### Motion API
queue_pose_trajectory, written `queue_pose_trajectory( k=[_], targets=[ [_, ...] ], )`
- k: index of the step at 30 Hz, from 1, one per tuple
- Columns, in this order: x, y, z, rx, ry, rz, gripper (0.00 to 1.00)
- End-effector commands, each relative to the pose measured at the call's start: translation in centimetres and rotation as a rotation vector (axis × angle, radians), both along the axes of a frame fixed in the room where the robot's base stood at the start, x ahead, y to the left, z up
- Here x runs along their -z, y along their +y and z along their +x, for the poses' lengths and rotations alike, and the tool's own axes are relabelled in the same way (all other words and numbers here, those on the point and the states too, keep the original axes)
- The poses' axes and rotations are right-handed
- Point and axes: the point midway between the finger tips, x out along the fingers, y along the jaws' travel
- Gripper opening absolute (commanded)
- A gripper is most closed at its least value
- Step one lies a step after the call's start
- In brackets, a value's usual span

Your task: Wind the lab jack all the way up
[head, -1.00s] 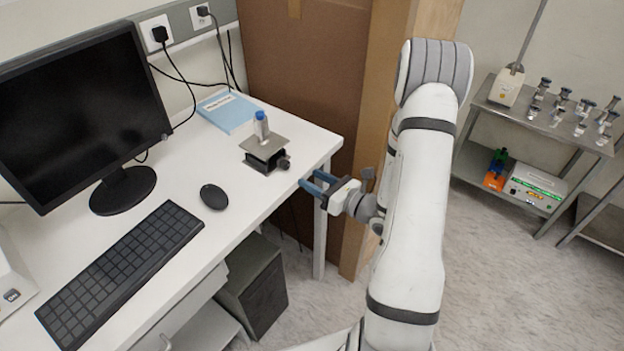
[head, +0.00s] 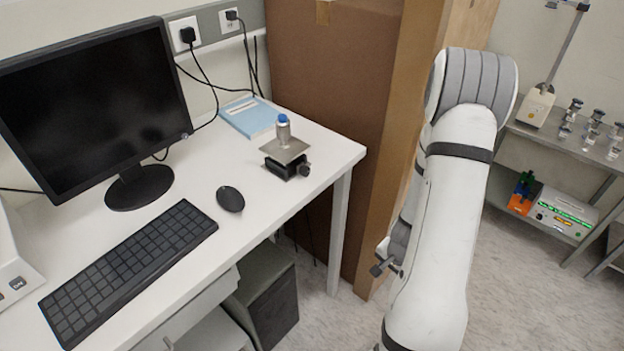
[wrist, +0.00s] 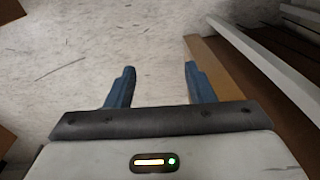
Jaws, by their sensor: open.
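The lab jack (head: 285,154) stands on the white desk near its right end. Its square metal top plate is a little above its dark base, and a black knob (head: 304,170) sticks out at its right side. A small vial with a blue cap (head: 283,129) stands upright on the plate. My gripper (wrist: 160,85) shows in the wrist view with its two blue fingers apart and nothing between them. It points at the grey speckled floor.
A mouse (head: 230,199), keyboard (head: 128,269) and monitor (head: 97,113) occupy the desk left of the jack. A blue book (head: 249,117) lies behind it. A brown panel (head: 333,100) rises behind the desk's right end. A steel trolley (head: 560,143) stands far right.

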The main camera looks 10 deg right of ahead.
Motion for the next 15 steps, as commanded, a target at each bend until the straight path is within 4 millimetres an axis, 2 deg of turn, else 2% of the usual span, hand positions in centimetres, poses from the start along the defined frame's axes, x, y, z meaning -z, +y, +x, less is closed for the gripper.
queue_pose_trajectory(
  k=[1, 3, 7, 11, 15],
  targets=[
    [0.0, -1.6, 1.5, -0.102, -0.068, -0.089, 0.49],
    [-0.8, -3.3, 4.2, -0.253, -0.176, -0.207, 0.49],
    [-3.5, -4.1, 9.6, -0.53, -0.411, -0.391, 0.49],
    [-7.4, -1.9, 14.5, -0.797, -0.691, -0.523, 0.49],
    [-12.3, 3.1, 17.5, -1.057, -1.027, -0.592, 0.49]
  ],
)
